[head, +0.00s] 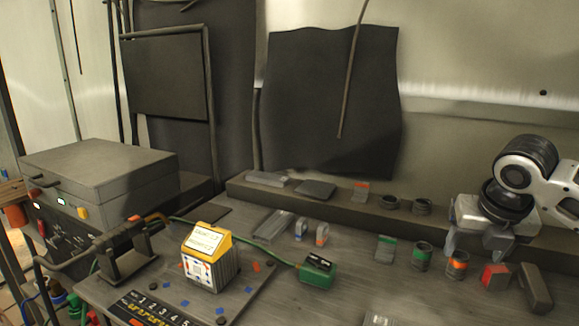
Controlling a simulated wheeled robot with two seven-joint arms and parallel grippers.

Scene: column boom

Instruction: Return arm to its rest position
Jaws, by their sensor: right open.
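My right gripper (472,252) hangs at the right side of the head view, at the end of my white and black arm. Its fingers point down and stand apart, with nothing seen between them. They are above or in front of the right part of the workbench (340,290), near a short cylinder with an orange band (457,264). I cannot tell whether the fingers touch it. My left gripper is not in view.
Small parts line the bench, including a green-banded cylinder (421,257), a red-ended block (495,276) and a dark block (535,288). A yellow-topped device (208,262), a green box (317,270) and a large grey case (100,170) stand left.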

